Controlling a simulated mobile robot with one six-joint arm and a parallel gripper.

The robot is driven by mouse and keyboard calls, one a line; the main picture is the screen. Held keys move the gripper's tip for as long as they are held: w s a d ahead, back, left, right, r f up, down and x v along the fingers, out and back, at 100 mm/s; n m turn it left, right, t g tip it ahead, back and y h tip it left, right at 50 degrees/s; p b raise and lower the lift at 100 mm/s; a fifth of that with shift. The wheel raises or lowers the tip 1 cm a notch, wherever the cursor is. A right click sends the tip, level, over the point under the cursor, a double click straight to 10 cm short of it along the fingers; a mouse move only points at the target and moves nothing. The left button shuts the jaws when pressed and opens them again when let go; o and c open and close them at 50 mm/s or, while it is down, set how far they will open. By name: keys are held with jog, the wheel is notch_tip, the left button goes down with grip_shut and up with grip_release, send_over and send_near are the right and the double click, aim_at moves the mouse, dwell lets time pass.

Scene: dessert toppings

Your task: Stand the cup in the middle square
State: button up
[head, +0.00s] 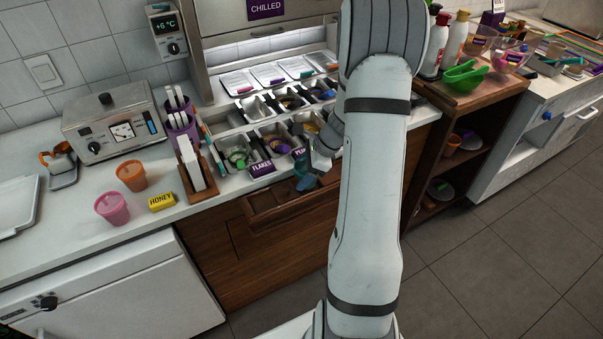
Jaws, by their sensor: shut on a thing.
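My gripper (312,169) is partly hidden by my own forearm. It is shut on a small translucent blue cup (303,183), held over a brown wooden tray or drawer (262,217) at the counter's front edge. The wood seems divided into squares. The cup and the arm hide part of it, so I cannot tell which square the cup is over or whether it touches the wood. An orange cup (131,176) and a pink cup (112,208) stand upright on the counter at the left.
A wooden cart (470,97) with a green scoop (464,75) is at right.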

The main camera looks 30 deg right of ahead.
jog(key=shift+s+a+f+b, duration=0.1)
jog(key=shift+s+f+b, duration=0.15)
jog(key=shift+f, duration=0.35)
jog(key=shift+s+a+f+b, duration=0.15)
jog(key=shift+s+f, duration=0.1)
jog(key=shift+f, duration=0.3)
jog(key=o, duration=0.7)
jog(key=shift+w+d+r+p, duration=0.1)
jog(key=shift+w+r+p, duration=0.15)
jog(key=shift+r+p, duration=0.35)
jog(key=shift+w+d+r+p, duration=0.1)
jog(key=shift+w+r+p, duration=0.15)
jog(key=shift+r+p, duration=0.3)
jog(key=shift+w+r+p, duration=0.25)
jog(key=shift+r+p, duration=0.3)
jog(key=shift+r, duration=0.05)
jog(key=shift+o, duration=0.9)
jog(key=shift+w+r+p, duration=0.1)
jog(key=shift+r+p, duration=0.2)
jog(key=shift+r, duration=0.1)
notch_tip(320, 180, up, 4)
jog(key=p, duration=0.3)
jog(key=shift+f, duration=0.1)
